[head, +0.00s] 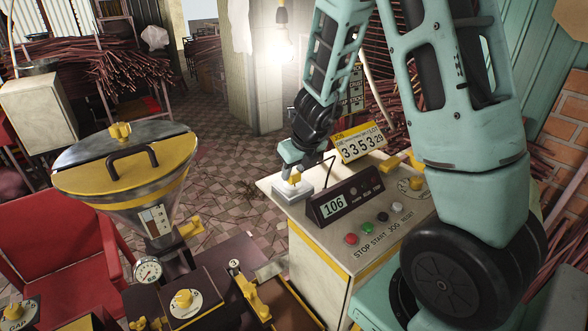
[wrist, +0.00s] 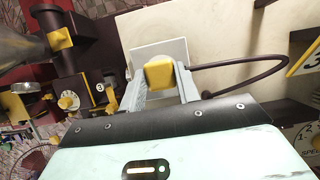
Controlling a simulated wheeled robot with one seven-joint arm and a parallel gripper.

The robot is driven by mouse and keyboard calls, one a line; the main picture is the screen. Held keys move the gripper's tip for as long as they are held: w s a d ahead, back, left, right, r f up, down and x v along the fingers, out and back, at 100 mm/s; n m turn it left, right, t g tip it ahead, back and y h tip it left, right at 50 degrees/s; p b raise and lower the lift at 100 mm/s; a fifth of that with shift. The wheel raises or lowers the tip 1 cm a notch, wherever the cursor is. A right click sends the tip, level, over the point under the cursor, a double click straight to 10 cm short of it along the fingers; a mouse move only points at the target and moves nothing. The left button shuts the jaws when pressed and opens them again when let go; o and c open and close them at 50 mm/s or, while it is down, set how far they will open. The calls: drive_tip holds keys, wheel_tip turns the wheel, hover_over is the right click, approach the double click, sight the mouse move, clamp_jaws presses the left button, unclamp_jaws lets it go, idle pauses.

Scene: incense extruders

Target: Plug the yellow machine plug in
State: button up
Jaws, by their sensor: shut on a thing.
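The yellow plug (wrist: 160,75) is between the two grey fingers of my gripper (wrist: 161,83), which is shut on it. A dark cable (wrist: 238,62) loops away to the right in the wrist view. Behind the plug is a white square socket block (wrist: 158,50). In the head view, my gripper (head: 294,170) points down over the left end of the cabinet top, with the yellow plug (head: 294,178) at its tips, right at the white block (head: 292,191). I cannot tell whether the plug's prongs are inside the block or just above it.
The cream cabinet (head: 325,262) carries a dark display box (head: 345,197) reading 106, coloured buttons (head: 381,217), and a yellow-topped counter (head: 360,143) close to my gripper. A hopper machine (head: 125,170) with a yellow lid stands left, beside a red chair (head: 50,245).

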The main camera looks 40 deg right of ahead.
drive_tip(key=shift+f+b, duration=0.6)
drive_tip(key=shift+f, duration=0.05)
drive_tip(key=o, duration=1.1)
drive_tip(key=shift+c, duration=0.2)
drive_tip(key=shift+r, duration=0.15)
drive_tip(key=p+v, duration=1.2)
drive_tip(key=v, duration=0.5)
drive_tip(key=shift+a+r, duration=0.1)
